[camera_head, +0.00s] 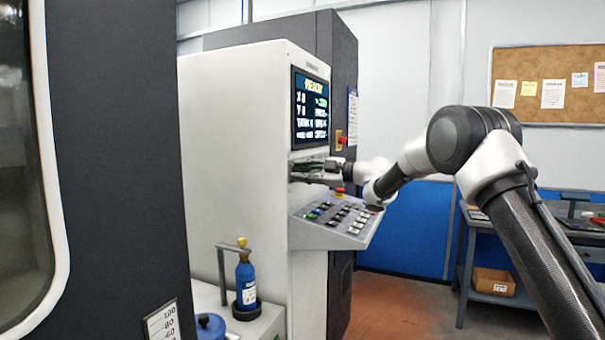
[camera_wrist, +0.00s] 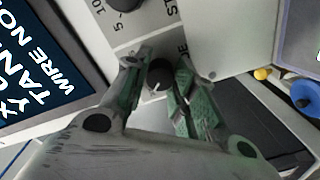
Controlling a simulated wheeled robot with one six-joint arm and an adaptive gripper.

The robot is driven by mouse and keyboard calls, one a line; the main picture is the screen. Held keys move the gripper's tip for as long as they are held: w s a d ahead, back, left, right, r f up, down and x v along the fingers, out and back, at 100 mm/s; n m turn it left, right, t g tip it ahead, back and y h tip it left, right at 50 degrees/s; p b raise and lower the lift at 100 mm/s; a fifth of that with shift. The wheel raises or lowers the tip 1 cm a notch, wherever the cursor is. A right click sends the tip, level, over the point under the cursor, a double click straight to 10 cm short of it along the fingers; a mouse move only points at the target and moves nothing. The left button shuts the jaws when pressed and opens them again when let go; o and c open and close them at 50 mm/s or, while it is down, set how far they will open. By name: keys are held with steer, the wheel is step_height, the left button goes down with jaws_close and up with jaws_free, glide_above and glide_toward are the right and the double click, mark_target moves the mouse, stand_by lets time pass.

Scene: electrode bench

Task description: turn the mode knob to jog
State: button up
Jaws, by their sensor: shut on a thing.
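The mode knob (camera_wrist: 157,75) is a small black round knob with a white pointer line, seen in the wrist view on a light grey panel. My gripper (camera_wrist: 163,68) has its green-padded fingers on either side of the knob and is shut on it. The fingers cover part of the lettering round the knob, so I cannot read which mode the pointer is at. In the head view my gripper (camera_head: 312,168) is at the front of the machine's control cabinet (camera_head: 235,150), below the screen, and the knob is hidden there.
The lit screen (camera_head: 311,108) is just above my gripper. A sloping keypad console (camera_head: 338,217) with a red button (camera_head: 339,191) juts out below. Another dial (camera_wrist: 125,5) with numbers is close by in the wrist view. A blue bottle (camera_head: 246,281) stands lower left.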

steer(key=shift+n, duration=0.4)
steer(key=o, duration=1.1)
steer(key=shift+c, duration=0.2)
steer(key=shift+d, duration=0.1)
steer(key=v, duration=1.1)
steer(key=shift+s+d, duration=0.15)
steer(key=shift+d, duration=0.2)
